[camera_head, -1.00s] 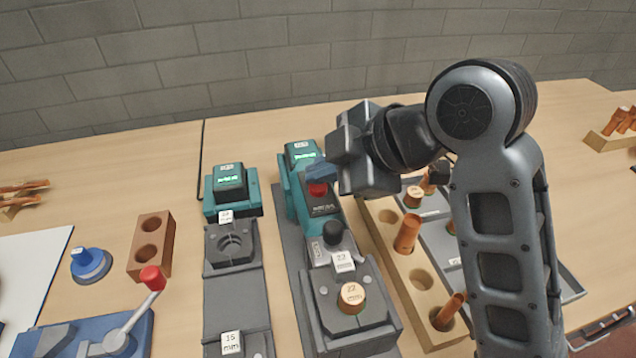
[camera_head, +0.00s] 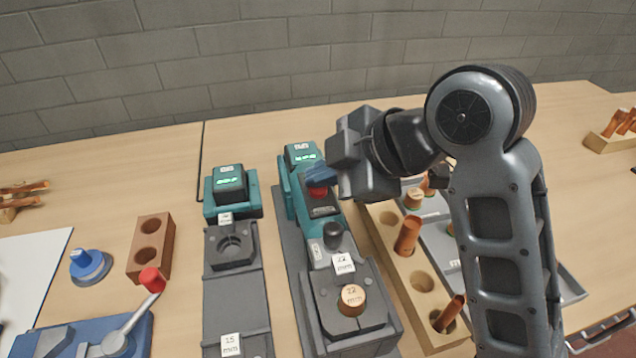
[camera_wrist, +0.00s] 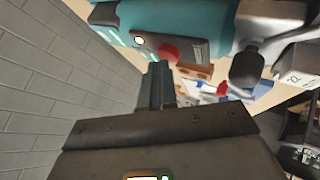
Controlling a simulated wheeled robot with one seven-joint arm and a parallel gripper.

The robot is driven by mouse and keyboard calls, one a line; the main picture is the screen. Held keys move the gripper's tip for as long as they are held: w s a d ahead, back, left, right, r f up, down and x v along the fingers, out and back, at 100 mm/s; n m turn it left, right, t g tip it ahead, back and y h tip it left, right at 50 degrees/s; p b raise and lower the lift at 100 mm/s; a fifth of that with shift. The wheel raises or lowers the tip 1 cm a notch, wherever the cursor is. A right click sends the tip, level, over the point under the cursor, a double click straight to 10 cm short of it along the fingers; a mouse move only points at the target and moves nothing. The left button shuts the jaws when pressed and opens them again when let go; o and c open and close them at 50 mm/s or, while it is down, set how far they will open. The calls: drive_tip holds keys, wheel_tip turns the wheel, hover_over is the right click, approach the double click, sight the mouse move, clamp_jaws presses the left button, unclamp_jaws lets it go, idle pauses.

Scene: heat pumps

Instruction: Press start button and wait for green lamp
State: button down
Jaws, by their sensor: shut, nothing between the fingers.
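The teal press machine (camera_head: 290,190) stands in the middle of the bench with a lit green display (camera_head: 304,157). Its red start button (camera_head: 318,193) shows just under my gripper's fingertips (camera_head: 320,177). My gripper is shut and empty, its fingers pointing left over the button. I cannot tell whether they touch it. In the wrist view the red button (camera_wrist: 168,52) is right beside the fingers (camera_wrist: 155,85), and a small pale light (camera_wrist: 138,40) shows on the panel. A copper piece marked 22 (camera_head: 352,299) sits in the machine's front block (camera_head: 375,318).
A second teal unit (camera_head: 230,188) with a green display stands to the left. A wooden rack (camera_head: 390,245) with copper pieces lies right of the machine. A red-knobbed lever tool (camera_head: 130,320), a brown block (camera_head: 150,245) and a blue cap (camera_head: 88,265) are at left.

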sight(324, 192)
drive_tip(key=shift+r+p, duration=0.45)
drive_tip(key=shift+r, duration=0.25)
wheel_tip(324, 192, up, 5)
drive_tip(key=p, duration=0.4)
idle(0.5)
